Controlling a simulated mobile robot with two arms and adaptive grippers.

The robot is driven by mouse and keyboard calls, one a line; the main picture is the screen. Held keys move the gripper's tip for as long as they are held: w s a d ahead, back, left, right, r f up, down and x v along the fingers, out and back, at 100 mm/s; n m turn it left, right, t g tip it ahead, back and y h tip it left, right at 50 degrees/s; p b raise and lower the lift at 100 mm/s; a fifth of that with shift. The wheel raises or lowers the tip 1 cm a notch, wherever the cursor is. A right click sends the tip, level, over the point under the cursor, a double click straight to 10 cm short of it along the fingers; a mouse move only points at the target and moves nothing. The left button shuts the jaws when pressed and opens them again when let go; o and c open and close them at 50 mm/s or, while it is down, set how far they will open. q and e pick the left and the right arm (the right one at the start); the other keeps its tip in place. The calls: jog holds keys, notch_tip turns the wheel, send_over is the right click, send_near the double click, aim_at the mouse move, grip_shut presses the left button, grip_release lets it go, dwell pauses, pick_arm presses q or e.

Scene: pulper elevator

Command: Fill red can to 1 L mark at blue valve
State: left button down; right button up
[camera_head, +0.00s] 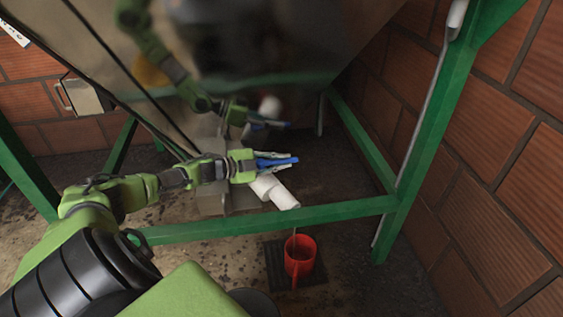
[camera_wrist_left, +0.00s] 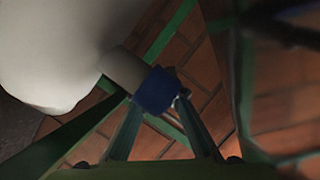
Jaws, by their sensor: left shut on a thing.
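My left gripper (camera_head: 265,162) is shut on the blue valve handle (camera_head: 282,161) at the white outlet pipe (camera_head: 284,198) below the metal tank. The left wrist view shows the blue handle (camera_wrist_left: 154,91) between my fingertips (camera_wrist_left: 158,104). The red can (camera_head: 300,257) stands upright on the floor under the pipe's mouth, its handle facing me. A thin, faint line runs from the mouth down to the can; it looks like a stream of liquid. The level inside and the 1 L mark cannot be made out. My right gripper is not in view.
The can stands on a dark square grate (camera_head: 273,268). The shiny tank (camera_head: 270,45) mirrors my arm. A brick wall (camera_head: 500,180) closes the right side.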

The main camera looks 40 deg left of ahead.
pick_arm(q)
jog(key=c, duration=2.3)
grip_release()
jog(key=shift+c, duration=0.2)
jog(key=v, duration=1.2)
